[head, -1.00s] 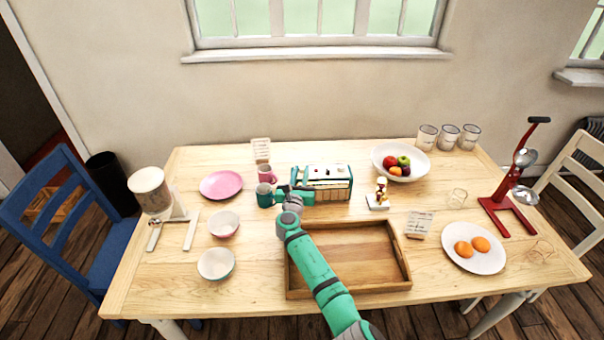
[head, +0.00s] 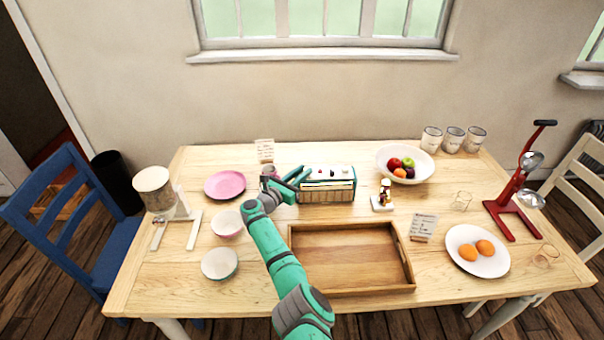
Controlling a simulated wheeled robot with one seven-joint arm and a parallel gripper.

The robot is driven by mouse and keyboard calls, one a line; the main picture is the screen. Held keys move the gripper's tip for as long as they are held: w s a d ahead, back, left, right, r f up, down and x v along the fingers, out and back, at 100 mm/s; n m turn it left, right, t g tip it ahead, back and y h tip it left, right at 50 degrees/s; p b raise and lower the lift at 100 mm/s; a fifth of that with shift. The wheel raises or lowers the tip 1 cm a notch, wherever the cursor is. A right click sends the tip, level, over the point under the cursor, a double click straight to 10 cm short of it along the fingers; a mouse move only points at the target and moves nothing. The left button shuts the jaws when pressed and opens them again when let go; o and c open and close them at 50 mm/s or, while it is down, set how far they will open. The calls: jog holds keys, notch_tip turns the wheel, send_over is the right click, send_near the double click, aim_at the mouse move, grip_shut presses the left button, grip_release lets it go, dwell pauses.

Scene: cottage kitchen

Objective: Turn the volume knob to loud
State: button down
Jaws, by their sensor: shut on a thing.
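The radio (head: 327,190) stands upright at the back middle of the table. It has a pale top with several small knobs and a slatted front. My teal gripper (head: 299,179) is at the radio's left end, its fingers close together and shut on the volume knob there. The knob itself is hidden by the fingers, so its angle cannot be told.
A wooden tray (head: 350,287) lies in front of the radio. A small figurine (head: 383,197) stands to its right, a fruit bowl (head: 386,163) beyond. Bowls (head: 219,264) are at left.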

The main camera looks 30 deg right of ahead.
jog(key=shift+w+a+m+g, duration=0.1)
jog(key=shift+w+m+g, duration=0.1)
jog(key=shift+m+g, duration=0.7)
dwell(0.4)
jog(key=c, duration=1.6)
grip_release()
jog(key=shift+o, duration=0.2)
jog(key=shift+v, duration=0.75)
jog(key=v, duration=0.9)
jog(key=shift+a+f, duration=0.2)
jog(key=shift+w, duration=0.15)
